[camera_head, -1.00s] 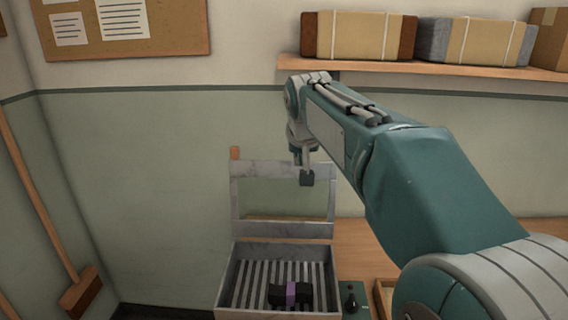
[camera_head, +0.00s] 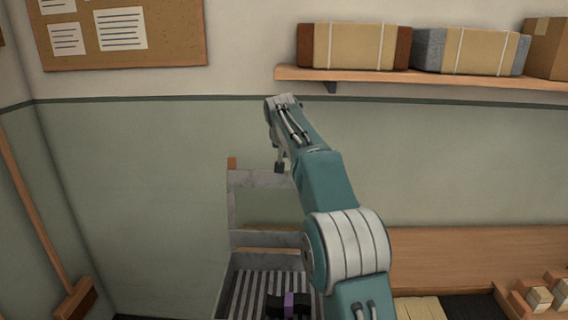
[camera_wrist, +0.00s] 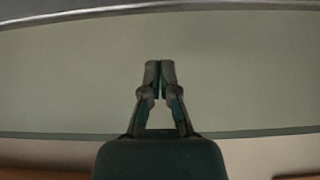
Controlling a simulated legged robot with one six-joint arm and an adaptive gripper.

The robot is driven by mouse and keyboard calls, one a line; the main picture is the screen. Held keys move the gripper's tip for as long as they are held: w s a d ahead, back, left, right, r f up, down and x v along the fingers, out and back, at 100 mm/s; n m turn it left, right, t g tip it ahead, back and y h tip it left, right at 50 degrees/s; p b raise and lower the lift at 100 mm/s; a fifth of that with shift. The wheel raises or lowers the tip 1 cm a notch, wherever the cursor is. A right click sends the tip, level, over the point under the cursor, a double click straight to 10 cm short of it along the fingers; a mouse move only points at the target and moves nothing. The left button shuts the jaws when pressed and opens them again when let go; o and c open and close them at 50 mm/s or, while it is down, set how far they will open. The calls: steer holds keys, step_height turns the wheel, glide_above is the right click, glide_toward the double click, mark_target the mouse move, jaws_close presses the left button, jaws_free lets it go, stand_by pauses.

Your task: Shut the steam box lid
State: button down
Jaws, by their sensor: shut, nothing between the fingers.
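The steam box (camera_head: 262,258) is a grey metal box with a slatted floor, low in the head view. Its lid (camera_head: 232,212), a grey frame around a pane, stands up open at the back. A small orange-brown piece (camera_head: 232,163) sits at the lid's top left corner. My gripper (camera_head: 280,169) is shut and empty at the height of the lid's top edge; I cannot tell whether it touches. Its closed fingers also show in the wrist view (camera_wrist: 160,66), with a grey metal edge (camera_wrist: 160,9) beyond them. My arm hides the lid's right side.
A dark block with a purple band (camera_head: 289,304) lies in the box. A wooden bench (camera_head: 450,258) is at right, with a tray of small blocks (camera_head: 540,298). A shelf (camera_head: 400,77) with parcels hangs above. A broom (camera_head: 75,298) leans at left.

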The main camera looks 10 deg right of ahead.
steer(key=x, duration=0.9)
steer(key=shift+s+a+r, duration=0.1)
steer(key=shift+s+a, duration=0.1)
steer(key=shift+s, duration=0.5)
steer(key=shift+s+a+f, duration=0.1)
steer(key=shift+s+a, duration=0.05)
steer(key=shift+s, duration=0.55)
steer(key=shift+s+a+r, duration=0.1)
steer(key=shift+s+a, duration=0.1)
steer(key=shift+s, duration=0.5)
